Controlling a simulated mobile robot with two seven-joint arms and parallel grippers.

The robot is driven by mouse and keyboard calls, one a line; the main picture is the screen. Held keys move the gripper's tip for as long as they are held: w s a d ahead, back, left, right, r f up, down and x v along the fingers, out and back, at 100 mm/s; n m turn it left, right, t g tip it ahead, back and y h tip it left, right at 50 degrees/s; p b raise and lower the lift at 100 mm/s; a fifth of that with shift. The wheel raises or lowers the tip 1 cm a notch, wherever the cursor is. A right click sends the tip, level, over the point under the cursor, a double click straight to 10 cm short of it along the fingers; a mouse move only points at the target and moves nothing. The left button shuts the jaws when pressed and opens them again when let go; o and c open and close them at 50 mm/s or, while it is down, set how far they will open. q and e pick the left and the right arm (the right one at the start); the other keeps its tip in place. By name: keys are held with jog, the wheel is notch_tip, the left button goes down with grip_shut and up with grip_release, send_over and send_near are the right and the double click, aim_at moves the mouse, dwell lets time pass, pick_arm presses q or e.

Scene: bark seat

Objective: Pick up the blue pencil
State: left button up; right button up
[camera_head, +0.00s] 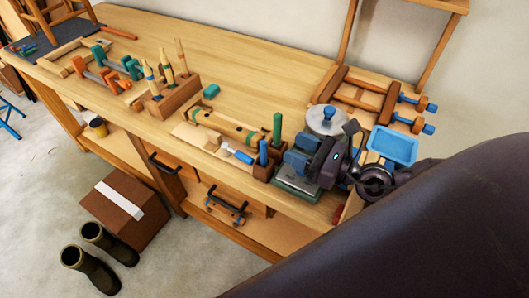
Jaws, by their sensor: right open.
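A thick blue upright stick (263,152), which looks like the blue pencil, stands in a small brown wooden holder (264,173) near the front edge of the workbench. A similar green stick (277,128) stands behind it in the same holder. My right gripper (320,162) is dark, open and to the right of the holder, apart from the blue stick. It is over or beside a blue vise (296,163) on a grey-green base, and partly covers it. Its fingertips are hard to make out. My left gripper is out of view.
A blue-and-white tool (237,154) lies left of the holder. Wooden clamps (379,97) lie at the back. The bench's back middle (240,62) is clear.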

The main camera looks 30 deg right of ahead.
notch_tip(320, 180, down, 2)
jog(key=b, duration=0.1)
jog(key=p, duration=0.3)
send_over(264, 159)
jog(key=v, duration=0.2)
jog(key=w, duration=0.1)
jog(key=w+a+p, duration=0.1)
jog(key=w+f, duration=0.1)
jog(key=w, duration=0.1)
jog(key=shift+a+p, duration=0.3)
jog(key=shift+p, duration=0.1)
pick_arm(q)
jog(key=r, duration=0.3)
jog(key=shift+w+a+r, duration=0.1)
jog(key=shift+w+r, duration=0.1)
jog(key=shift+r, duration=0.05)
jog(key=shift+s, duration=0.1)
pick_arm(e)
grip_shut()
